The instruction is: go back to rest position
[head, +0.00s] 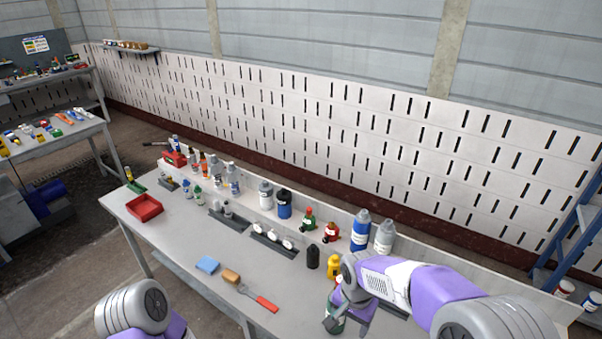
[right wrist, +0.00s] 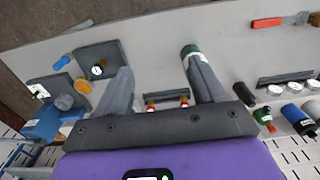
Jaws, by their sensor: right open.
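My right gripper (right wrist: 158,68) is open in the right wrist view, with its two grey fingers apart and nothing between them. A green-ended cylinder (right wrist: 189,50) shows just behind the tip of one finger; I cannot tell whether they touch. In the head view my right arm reaches in from the right over the workbench (head: 190,232), and the gripper is partly hidden by its own wrist. A green and white can (head: 336,312) shows beside it there. Only a rounded joint of my left arm shows at the bottom left; the left gripper is out of view.
Bottles, including a blue one (head: 360,232) and a grey one (head: 384,238), line the bench's back edge. A black bottle (head: 313,258) and a yellow one (head: 333,267) stand near my right arm. A red-handled tool (head: 266,303), blue sponge (head: 207,265) and red tray (head: 145,208) lie to the left.

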